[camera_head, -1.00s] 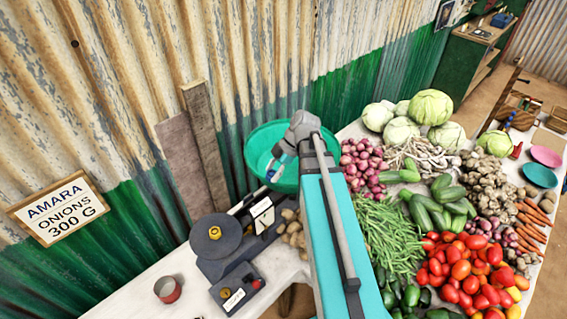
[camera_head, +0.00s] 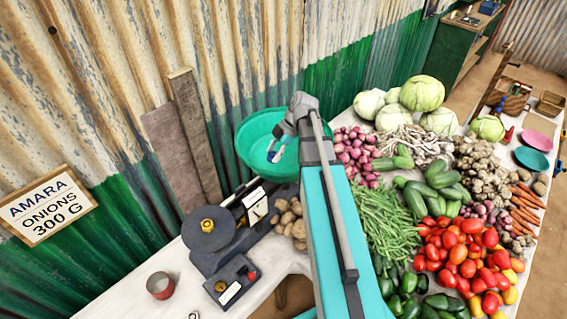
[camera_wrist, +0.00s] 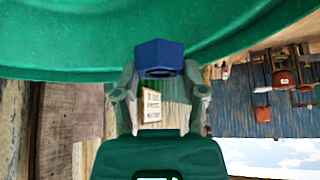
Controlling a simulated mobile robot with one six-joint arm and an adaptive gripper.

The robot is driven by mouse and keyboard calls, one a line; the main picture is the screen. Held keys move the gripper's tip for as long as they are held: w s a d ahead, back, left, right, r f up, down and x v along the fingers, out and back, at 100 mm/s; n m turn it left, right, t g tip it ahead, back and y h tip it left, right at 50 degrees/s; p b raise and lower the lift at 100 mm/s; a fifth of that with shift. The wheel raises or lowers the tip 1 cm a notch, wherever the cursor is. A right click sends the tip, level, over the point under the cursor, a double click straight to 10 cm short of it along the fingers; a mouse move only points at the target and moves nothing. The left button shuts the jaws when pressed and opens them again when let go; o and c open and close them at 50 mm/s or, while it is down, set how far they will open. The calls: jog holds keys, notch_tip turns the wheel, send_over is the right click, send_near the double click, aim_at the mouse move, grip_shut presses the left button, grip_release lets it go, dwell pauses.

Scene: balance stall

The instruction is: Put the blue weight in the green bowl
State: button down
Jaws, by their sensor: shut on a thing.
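The green bowl (camera_head: 252,165) stands at the back of the table against the corrugated wall, behind the scale. My gripper (camera_head: 276,153) is over the bowl's opening, seen against its inner side. In the wrist view my gripper (camera_wrist: 160,66) is shut on the blue weight (camera_wrist: 160,58), a dark blue faceted piece between the two fingertips. The green bowl's inside (camera_wrist: 60,35) fills the top of that view behind the weight. In the head view the weight shows only as a small blue patch (camera_head: 277,154). I cannot tell whether it touches the bowl.
A dark scale (camera_head: 215,250) with a round plate and brass weight stands left of my arm. A red tin (camera_head: 160,285) is nearer. Potatoes (camera_head: 291,222) lie beside the bowl. Onions (camera_head: 355,150), beans (camera_head: 375,215) and other vegetables crowd the table right of my arm.

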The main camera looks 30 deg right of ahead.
jog(key=b, duration=0.5)
send_over(279, 166)
jog(key=d, duration=0.1)
jog(key=f, duration=0.6)
jog(key=shift+s, duration=0.35)
jog(key=shift+f, duration=0.1)
jog(key=shift+w+d+f+b, duration=0.15)
jog(key=shift+d+f+b, duration=0.05)
jog(key=shift+f+b, duration=0.25)
jog(key=shift+w+d+f+b, duration=0.2)
jog(key=shift+f+b, duration=0.1)
jog(key=shift+b, duration=0.25)
jog(key=shift+s+f+b, duration=0.1)
jog(key=shift+f+b, duration=1.1)
jog(key=shift+c, duration=0.7)
grip_release()
jog(key=shift+r, duration=0.2)
